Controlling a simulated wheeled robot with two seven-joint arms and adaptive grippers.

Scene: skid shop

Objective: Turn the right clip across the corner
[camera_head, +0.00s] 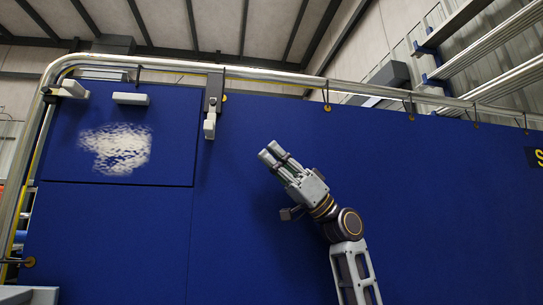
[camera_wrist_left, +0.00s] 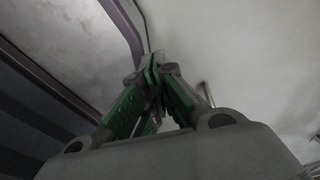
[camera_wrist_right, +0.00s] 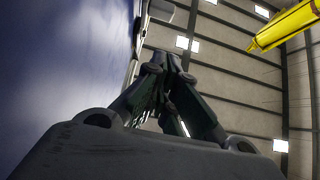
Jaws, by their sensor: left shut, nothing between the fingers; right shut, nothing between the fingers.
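The right clip (camera_head: 209,128) is a small pale block at the lower end of a dark upright bracket (camera_head: 214,92). It points down, just right of the seam at the blue panel's (camera_head: 60,150) upper right corner. The left clip (camera_head: 75,88) is a pale block lying sideways at the panel's upper left corner. My right gripper (camera_head: 268,154) is shut and empty, to the right of and slightly below the right clip, apart from it. It also shows shut in the right wrist view (camera_wrist_right: 166,62). My left gripper (camera_wrist_left: 156,62) is shut and empty in the left wrist view and is out of the head view.
A pale bar (camera_head: 130,98) sits on the panel's top edge, above a blurred white patch (camera_head: 116,148). A metal rail (camera_head: 300,78) with hooks runs above the blue wall (camera_head: 440,200). A yellow beam (camera_wrist_right: 285,25) hangs overhead in the right wrist view.

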